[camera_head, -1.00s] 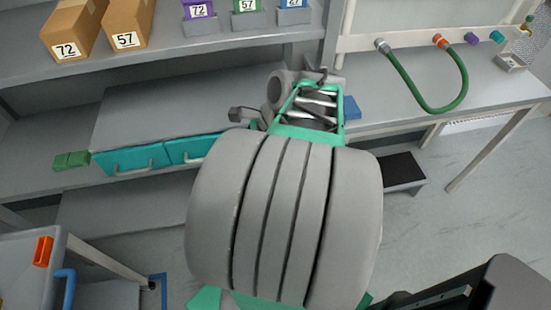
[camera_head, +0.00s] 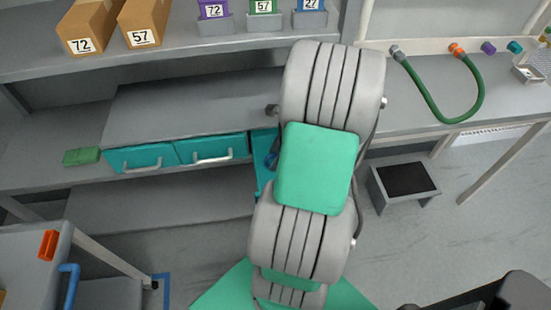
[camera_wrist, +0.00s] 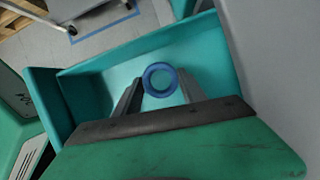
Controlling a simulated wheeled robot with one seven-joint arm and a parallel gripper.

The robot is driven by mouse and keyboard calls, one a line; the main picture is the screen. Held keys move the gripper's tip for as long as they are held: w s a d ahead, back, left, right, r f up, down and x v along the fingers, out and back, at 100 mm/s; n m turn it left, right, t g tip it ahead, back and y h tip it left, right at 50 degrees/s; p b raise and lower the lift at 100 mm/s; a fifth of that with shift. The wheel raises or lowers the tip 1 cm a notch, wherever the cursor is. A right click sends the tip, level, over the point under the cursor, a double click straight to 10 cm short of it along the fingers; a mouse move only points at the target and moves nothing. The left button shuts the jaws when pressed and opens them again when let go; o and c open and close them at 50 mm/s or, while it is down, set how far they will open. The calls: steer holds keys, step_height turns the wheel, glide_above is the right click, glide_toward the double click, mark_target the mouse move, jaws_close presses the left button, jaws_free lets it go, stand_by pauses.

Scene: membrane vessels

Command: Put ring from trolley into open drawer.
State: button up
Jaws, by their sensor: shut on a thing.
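A blue ring (camera_wrist: 160,80) shows in the wrist view, held between the two fingertips of my gripper (camera_wrist: 158,88). My gripper is shut on it. The open teal drawer (camera_wrist: 95,85) lies below and around the ring in that view, and its inside looks empty where it shows. The ring appears over the drawer; its exact height above the floor of the drawer is hard to tell. In the head view a strip of the open drawer (camera_head: 263,178) shows left of my arm, which hides the rest of it and most of my gripper.
Two shut teal drawers (camera_head: 212,149) sit left of the open one. A grey trolley (camera_head: 30,250) with an orange block (camera_head: 48,245) stands at the lower left. A step stool (camera_head: 403,184) is on the floor at right.

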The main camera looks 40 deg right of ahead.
steer(key=shift+f, duration=0.7)
steer(key=shift+f, duration=0.2)
steer(key=o, duration=1.3)
steer(key=shift+r, duration=0.1)
